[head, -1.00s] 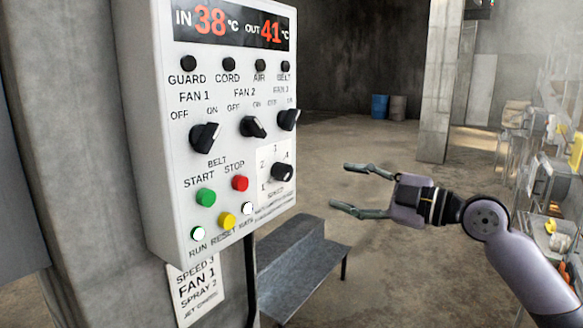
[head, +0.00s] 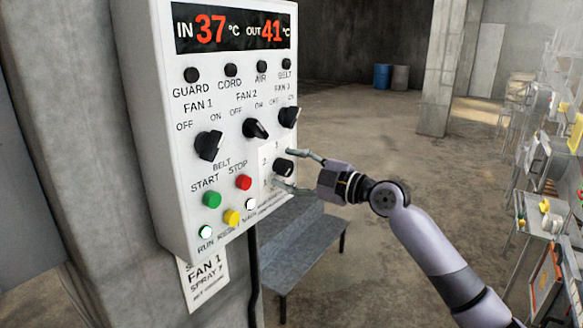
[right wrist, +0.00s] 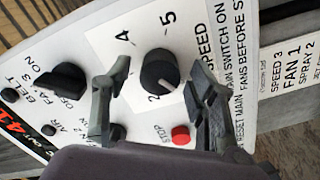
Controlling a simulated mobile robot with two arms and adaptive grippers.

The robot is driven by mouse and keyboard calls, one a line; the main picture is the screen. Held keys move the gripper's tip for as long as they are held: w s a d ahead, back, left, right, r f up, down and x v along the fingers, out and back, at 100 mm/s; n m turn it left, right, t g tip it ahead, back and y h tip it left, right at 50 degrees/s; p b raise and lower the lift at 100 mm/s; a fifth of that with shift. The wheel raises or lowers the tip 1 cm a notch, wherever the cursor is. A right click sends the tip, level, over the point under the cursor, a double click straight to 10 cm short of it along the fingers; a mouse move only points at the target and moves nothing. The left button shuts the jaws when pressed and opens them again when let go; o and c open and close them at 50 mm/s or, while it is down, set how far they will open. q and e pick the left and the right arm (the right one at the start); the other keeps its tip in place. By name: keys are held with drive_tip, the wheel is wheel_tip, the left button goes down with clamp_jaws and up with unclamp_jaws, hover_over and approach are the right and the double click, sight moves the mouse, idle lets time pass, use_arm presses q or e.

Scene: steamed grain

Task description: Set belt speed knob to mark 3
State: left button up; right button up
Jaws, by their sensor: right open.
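The belt speed knob (head: 284,167) is a black round knob on a white plate at the lower right of the panel (head: 165,110). In the right wrist view the knob (right wrist: 160,70) has a white pointer line towards the picture's lower right, past the 2. Marks 4, 5 and 2 show there; I cannot see mark 3. My right gripper (head: 283,167) is open, with one finger on each side of the knob. In the right wrist view its fingers (right wrist: 157,75) stand apart, with visible gaps to the knob. My left gripper is not in view.
Fan knobs (head: 209,145), a green start button (head: 212,199), a red stop button (head: 243,182) and a yellow reset button (head: 232,217) are close by. A grey metal step (head: 305,250) stands below the panel. A paper sign (right wrist: 290,75) reads speed 3, fan 1, spray 2.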

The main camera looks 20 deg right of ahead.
drive_tip(key=shift+c, duration=0.6)
drive_tip(key=c, duration=1)
drive_tip(key=shift+c, duration=0.2)
